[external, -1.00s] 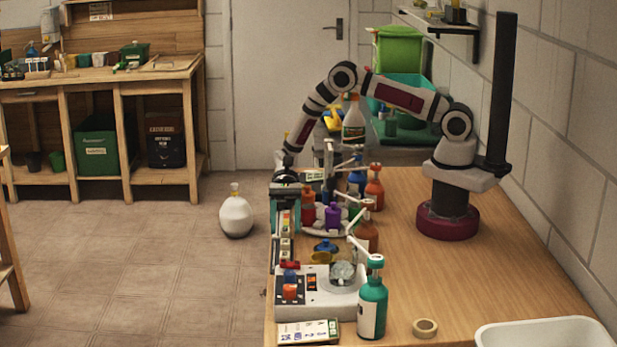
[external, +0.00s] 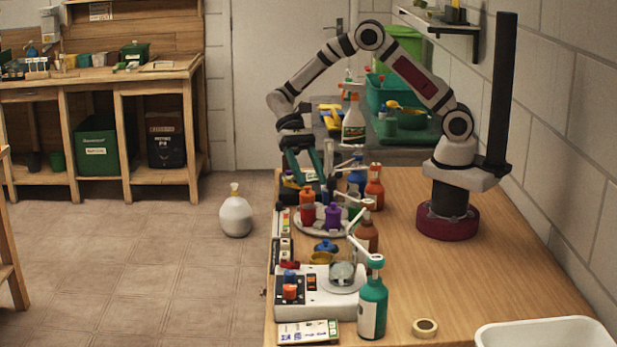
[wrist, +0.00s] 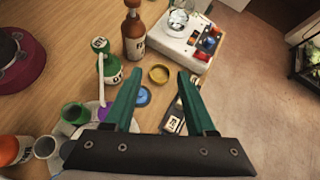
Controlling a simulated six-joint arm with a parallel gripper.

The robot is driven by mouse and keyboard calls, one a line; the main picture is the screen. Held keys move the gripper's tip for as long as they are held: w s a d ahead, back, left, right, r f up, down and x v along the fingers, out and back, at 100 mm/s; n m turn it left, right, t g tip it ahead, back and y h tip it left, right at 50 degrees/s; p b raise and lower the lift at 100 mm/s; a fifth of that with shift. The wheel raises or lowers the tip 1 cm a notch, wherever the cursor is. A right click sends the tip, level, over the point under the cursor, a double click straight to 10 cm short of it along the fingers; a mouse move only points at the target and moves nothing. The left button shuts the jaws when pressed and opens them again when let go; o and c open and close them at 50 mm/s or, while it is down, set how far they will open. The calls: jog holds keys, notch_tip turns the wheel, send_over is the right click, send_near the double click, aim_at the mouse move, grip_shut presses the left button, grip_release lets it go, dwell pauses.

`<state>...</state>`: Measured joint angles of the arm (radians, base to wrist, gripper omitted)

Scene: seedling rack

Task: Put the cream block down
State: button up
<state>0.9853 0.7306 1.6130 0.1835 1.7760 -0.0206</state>
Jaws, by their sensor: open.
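My gripper (external: 309,181) is raised above the far left end of the bench, with its two teal fingers pointing down and spread apart. In the wrist view the fingers (wrist: 157,76) are open with nothing held between them. The rack's far end is partly hidden behind the gripper.
A round tray (external: 345,228) with orange and purple bottles stands close by. Spray bottles, including a brown one (external: 366,238) and a green one (external: 373,306), stand along the bench. A white device (external: 330,302) is at the near left. The bench's right side is mostly clear.

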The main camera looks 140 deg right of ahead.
jog(key=s+a+r+n+g+h, duration=0.1)
jog(key=s+a+r+n, duration=0.1)
jog(key=a, duration=0.5)
jog(key=s+a+r+n+g+h, duration=0.2)
jog(key=s+a+r+n, duration=0.1)
jog(key=s+a+n, duration=0.2)
jog(key=s+a+r+n+g+h, duration=0.2)
jog(key=s+a+r+n, duration=0.1)
jog(key=a, duration=0.6)
jog(key=shift+s+n, duration=0.15)
jog(key=shift+n, duration=0.15)
jog(key=shift+o, duration=0.5)
jog(key=s+a+f+n+h, duration=0.1)
jog(key=s+a+n+h, duration=0.1)
jog(key=s+n, duration=0.3)
jog(key=s+h, duration=0.1)
jog(key=s, duration=0.2)
jog(key=shift+s+a+f+t, duration=0.2)
jog(key=shift+a+f+t, duration=0.1)
jog(key=shift+a+f, duration=0.05)
